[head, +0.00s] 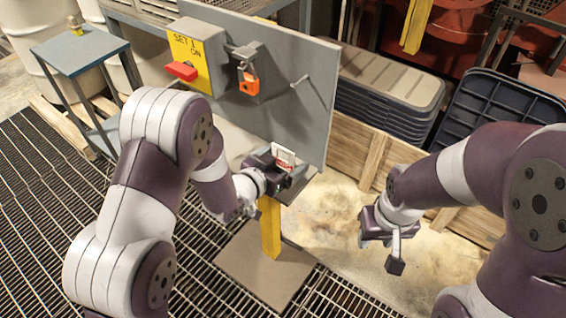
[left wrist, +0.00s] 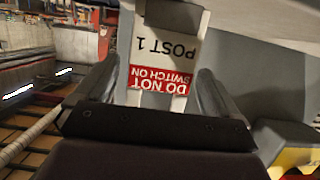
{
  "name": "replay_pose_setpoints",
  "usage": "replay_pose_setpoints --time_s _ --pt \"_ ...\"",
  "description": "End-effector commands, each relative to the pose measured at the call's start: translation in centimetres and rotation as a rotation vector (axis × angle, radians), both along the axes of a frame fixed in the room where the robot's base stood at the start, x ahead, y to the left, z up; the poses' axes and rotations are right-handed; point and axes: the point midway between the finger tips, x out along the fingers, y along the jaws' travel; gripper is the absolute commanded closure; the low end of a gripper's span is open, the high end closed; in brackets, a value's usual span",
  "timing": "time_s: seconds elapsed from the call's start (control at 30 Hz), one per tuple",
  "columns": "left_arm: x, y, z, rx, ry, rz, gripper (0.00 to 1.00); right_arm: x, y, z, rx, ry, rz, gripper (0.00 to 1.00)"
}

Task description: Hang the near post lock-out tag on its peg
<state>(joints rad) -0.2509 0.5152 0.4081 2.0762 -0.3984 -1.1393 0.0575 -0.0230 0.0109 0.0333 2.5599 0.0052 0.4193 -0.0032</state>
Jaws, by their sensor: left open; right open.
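The lock-out tag (head: 284,154) is white with a red band and stands at the lower edge of the grey post panel (head: 285,118). In the left wrist view the tag (left wrist: 163,50) reads "POST 1" and "DO NOT SWITCH ON", upside down. My left gripper (head: 285,171) is open at the tag; in the left wrist view its fingers (left wrist: 155,90) lie on either side of the tag. Whether they touch it I cannot tell. A thin peg (head: 299,81) sticks out of the panel, above the tag and bare. My right gripper (head: 393,250) is open, empty and low at the right.
The panel carries a yellow switch box (head: 190,55) with a red handle and an orange padlock (head: 249,84). A small blue-grey table (head: 80,50) stands at the left. Stacked black crates (head: 385,95) and a wooden board (head: 345,150) lie behind. Grating floor lies in front.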

Motion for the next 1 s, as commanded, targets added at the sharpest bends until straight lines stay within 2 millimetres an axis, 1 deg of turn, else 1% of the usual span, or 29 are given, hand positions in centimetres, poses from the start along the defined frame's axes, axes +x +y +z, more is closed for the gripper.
replay_pose_setpoints --time_s 0.13,0.17,0.2,0.27,0.3,0.33,0.57,0.67,0.77,0.93,1.0 --pt "0.0 0.0 0.0 0.0 0.0 0.0 0.04 0.0 0.0 0.0 0.0 0.0 0.0 0.57" --pt "0.0 0.0 0.0 0.0 0.0 0.0 0.07 0.0 0.0 0.0 0.0 0.0 0.0 0.57" --pt "0.0 0.0 0.0 0.0 0.0 0.0 0.21 0.0 0.0 0.0 0.0 0.0 0.0 0.57" --pt "0.0 0.0 0.0 0.0 0.0 0.0 0.4 0.0 0.0 0.0 0.0 0.0 0.0 0.57" --pt "0.0 0.0 0.0 0.0 0.0 0.0 0.53 0.0 0.0 0.0 0.0 0.0 0.0 0.57" --pt "0.0 0.0 0.0 0.0 0.0 0.0 0.59 0.0 0.0 0.0 0.0 0.0 0.0 0.57" --pt "0.0 0.0 0.0 0.0 0.0 0.0 0.59 0.0 0.0 0.0 0.0 0.0 0.0 0.57" --pt "0.0 0.0 0.3 -0.001 -0.001 0.0 0.59 0.0 0.0 -0.1 0.0 0.0 0.0 0.57" --pt "0.0 0.0 1.3 -0.001 -0.002 0.0 0.59 0.0 0.0 -0.2 0.0 0.0 0.0 0.57" --pt "0.0 0.0 4.3 -0.002 -0.006 0.001 0.59 0.0 0.0 -0.4 0.0 0.0 0.0 0.57" --pt "-1.1 -1.2 4.9 0.0 -0.003 -0.005 0.59 0.0 0.0 -0.7 0.0 0.0 0.0 0.57"
